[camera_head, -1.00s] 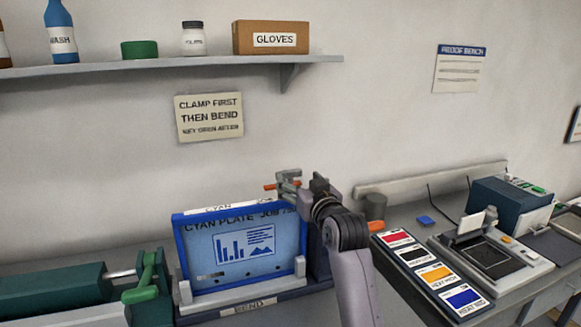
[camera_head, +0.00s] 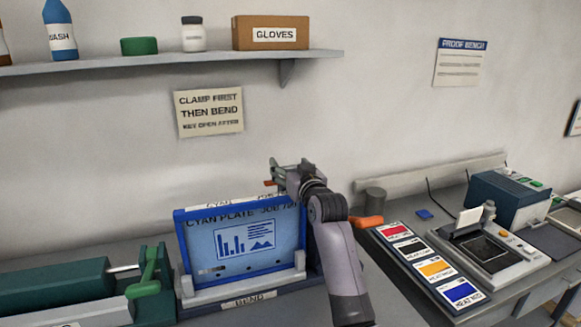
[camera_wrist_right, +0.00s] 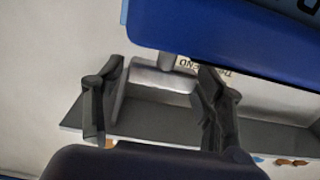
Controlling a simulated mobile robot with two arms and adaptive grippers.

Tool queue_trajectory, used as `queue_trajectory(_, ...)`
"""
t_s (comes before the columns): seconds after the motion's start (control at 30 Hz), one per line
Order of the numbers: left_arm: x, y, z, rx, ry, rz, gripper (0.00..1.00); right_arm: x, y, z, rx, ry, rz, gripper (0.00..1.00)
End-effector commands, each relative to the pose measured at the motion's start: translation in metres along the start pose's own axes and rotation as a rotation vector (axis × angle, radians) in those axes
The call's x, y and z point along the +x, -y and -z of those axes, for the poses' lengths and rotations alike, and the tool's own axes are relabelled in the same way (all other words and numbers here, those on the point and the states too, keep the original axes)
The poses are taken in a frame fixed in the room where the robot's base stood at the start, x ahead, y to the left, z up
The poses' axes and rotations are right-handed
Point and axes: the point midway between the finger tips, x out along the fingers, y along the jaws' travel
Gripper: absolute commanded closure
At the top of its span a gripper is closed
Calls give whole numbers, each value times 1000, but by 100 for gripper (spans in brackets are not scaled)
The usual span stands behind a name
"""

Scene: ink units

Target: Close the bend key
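The bend unit (camera_head: 288,272) carries a BEND label and holds the blue-framed cyan plate (camera_head: 243,242) upright. My right gripper (camera_head: 285,174) is above the top right corner of the frame. An orange piece (camera_head: 270,183) shows beside its fingers; I cannot tell whether it is the bend key. In the right wrist view, the fingers of my right gripper (camera_wrist_right: 155,100) are apart, with a grey block (camera_wrist_right: 165,80) showing between them; contact cannot be told. The blue frame (camera_wrist_right: 230,35) fills the top of that view. My left gripper is not in view.
A green machine (camera_head: 60,285) stands left of the bend unit. An orange handle (camera_head: 367,220) shows right of my forearm. Colour cards (camera_head: 418,263) and a proofing device (camera_head: 487,250) are on the right bench. A shelf (camera_head: 170,62) with bottles and a gloves box hangs above.

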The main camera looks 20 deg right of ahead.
Motion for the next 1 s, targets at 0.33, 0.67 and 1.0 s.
queue_trajectory(0.33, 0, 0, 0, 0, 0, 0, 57, 0, 0, 0, 0, 0, 0, 62)
queue_trajectory(0.67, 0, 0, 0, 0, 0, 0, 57, 0, 0, 0, 0, 1, 0, 84)
queue_trajectory(1.0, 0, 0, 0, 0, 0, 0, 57, 0, 0, 0, -1, 1, 0, 100)
